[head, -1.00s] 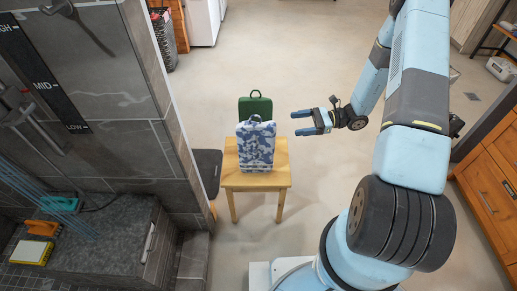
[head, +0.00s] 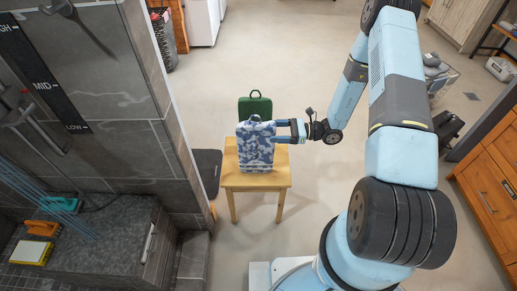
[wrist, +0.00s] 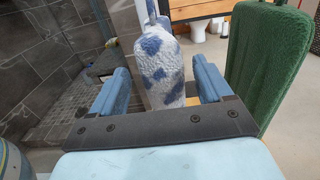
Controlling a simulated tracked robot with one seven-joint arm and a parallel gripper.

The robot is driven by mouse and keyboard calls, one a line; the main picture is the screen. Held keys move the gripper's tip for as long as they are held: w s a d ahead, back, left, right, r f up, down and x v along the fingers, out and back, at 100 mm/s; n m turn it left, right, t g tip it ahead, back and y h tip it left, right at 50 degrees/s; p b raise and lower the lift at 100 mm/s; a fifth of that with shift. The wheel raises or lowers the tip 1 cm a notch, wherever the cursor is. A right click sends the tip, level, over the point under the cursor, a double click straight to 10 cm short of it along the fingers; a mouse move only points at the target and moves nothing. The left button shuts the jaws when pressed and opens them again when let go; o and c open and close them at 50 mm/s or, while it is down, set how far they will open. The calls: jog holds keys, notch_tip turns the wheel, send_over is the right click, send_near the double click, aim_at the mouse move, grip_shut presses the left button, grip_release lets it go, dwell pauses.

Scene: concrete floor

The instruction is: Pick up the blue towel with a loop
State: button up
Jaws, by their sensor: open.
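The blue towel with a loop (head: 256,147) is blue-and-white patterned and stands upright, slab-like, on a small wooden table, with its loop (head: 254,118) on top. In the wrist view the towel (wrist: 162,75) shows edge-on between my two blue fingers. My gripper (head: 278,132) is open at the towel's right edge, with a finger on either side of it in the wrist view (wrist: 165,92). Whether the fingers touch the towel I cannot tell. The lower part of the towel is hidden by my gripper in the wrist view.
A green towel with a loop (head: 255,107) stands just behind the blue one, and close to the right finger in the wrist view (wrist: 268,60). The wooden table (head: 256,181) has bare room in front. A tiled wall (head: 95,90) rises to the left; the floor at right is clear.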

aim_at(263, 132)
jog(key=shift+w+a+f, duration=0.1)
jog(key=shift+a+f, duration=0.05)
jog(key=shift+a, duration=1.2)
jog(key=shift+w+a+f, duration=0.1)
jog(key=shift+a+f, duration=0.05)
jog(key=shift+a, duration=1.15)
jog(key=shift+c, duration=0.4)
grip_shut()
